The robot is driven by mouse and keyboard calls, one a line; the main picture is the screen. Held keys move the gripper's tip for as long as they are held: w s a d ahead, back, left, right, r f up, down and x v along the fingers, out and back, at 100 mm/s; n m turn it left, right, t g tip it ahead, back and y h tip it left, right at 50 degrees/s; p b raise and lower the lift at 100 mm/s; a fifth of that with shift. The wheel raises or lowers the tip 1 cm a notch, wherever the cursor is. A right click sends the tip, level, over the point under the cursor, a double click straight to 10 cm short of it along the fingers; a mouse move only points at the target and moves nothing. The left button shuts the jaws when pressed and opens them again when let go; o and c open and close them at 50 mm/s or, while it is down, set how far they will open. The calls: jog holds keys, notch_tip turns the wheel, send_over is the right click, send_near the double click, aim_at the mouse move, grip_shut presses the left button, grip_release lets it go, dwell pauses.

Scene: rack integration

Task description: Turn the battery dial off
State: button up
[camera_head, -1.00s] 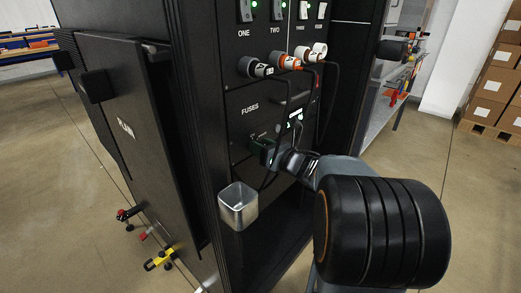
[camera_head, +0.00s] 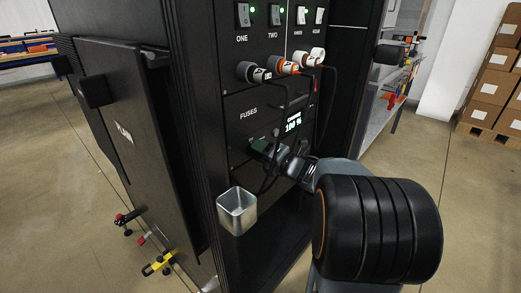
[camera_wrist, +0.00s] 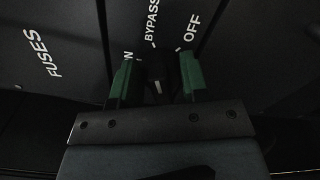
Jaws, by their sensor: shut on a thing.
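The battery dial (camera_wrist: 164,72) is a dark knob on the black panel, seen in the wrist view between my green fingers. A short white mark shows on it. White labels surround it: BYPASS (camera_wrist: 152,22), OFF (camera_wrist: 191,28) and one partly covered by a finger, ending in N. My gripper (camera_wrist: 157,84) is shut on the dial. In the head view my gripper (camera_head: 264,150) is at the panel below the lit display (camera_head: 293,122), which reads 100 %. The dial is hidden there, and which label its mark points to is unclear.
Plugs with hanging black cables (camera_head: 284,68) sit above the display, under several switches. A metal box (camera_head: 237,210) sticks out at the cabinet's lower left. A black side panel (camera_head: 125,130) stands at left.

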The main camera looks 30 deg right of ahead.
jog(key=m+p, duration=0.2)
jog(key=m, duration=0.3)
jog(key=shift+f+m, duration=0.15)
jog(key=shift+m, duration=0.25)
jog(key=shift+f+m+p, duration=0.15)
jog(key=shift+m+p, duration=0.6)
jog(key=shift+m, duration=0.35)
jog(key=shift+f+m+p, duration=0.1)
jog(key=shift+m+p, duration=0.6)
jog(key=shift+m, duration=0.4)
jog(key=shift+f+m, duration=0.1)
jog(key=shift+m, duration=0.2)
jog(key=o, duration=0.8)
jog(key=shift+o, duration=0.2)
jog(key=p+v, duration=0.2)
jog(key=v, duration=1.2)
jog(key=shift+a, duration=0.1)
